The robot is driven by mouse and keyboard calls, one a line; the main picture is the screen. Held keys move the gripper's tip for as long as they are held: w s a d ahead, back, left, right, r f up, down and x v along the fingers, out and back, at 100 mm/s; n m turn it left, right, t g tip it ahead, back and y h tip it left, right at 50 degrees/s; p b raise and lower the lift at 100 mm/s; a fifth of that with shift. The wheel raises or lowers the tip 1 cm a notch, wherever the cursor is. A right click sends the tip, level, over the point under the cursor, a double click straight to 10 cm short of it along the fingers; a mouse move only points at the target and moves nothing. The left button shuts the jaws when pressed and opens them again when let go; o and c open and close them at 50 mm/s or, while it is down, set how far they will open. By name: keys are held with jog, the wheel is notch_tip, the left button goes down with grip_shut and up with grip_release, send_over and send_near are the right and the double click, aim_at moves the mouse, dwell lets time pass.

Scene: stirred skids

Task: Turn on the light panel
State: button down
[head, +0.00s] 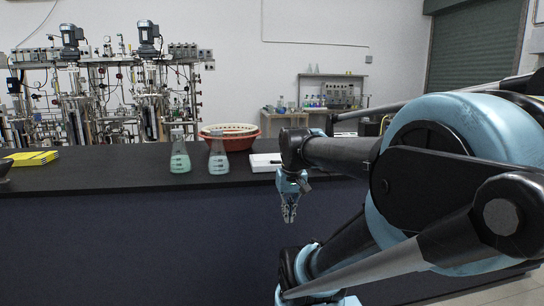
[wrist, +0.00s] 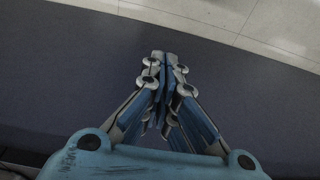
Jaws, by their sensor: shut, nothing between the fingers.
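A flat white object (head: 265,162) lies on the dark counter, partly hidden behind my arm. It may be the light panel, but I cannot tell, and no switch shows on it. My gripper (head: 289,214) hangs in front of the counter's front face, below the top edge and apart from the white object. It points down, and its fingers are closed together with nothing between them. In the wrist view my gripper (wrist: 165,60) shows with its fingertips together above the floor and dark counter front. The white object is not in the wrist view.
On the counter (head: 100,172) stand a green-liquid flask (head: 180,160), a pale-liquid flask (head: 218,160), a red basket (head: 232,138) and yellow items (head: 34,157) at left. Lab equipment (head: 110,90) stands behind. Between the yellow items and the flasks, the counter is clear.

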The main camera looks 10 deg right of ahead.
jog(key=w+d+r+g, duration=0.1)
jog(key=w+r, duration=1.1)
jog(key=w, duration=0.3)
jog(key=w+d+r+y, duration=0.1)
jog(key=w+r, duration=1.2)
jog(key=w, duration=0.2)
jog(key=shift+r+g, duration=0.15)
jog(key=shift+g, duration=0.25)
jog(key=f, duration=0.4)
jog(key=a+f, duration=0.1)
jog(key=f, duration=0.9)
jog(key=shift+a, duration=0.35)
jog(key=shift+d, duration=0.15)
jog(key=shift+f, duration=0.1)
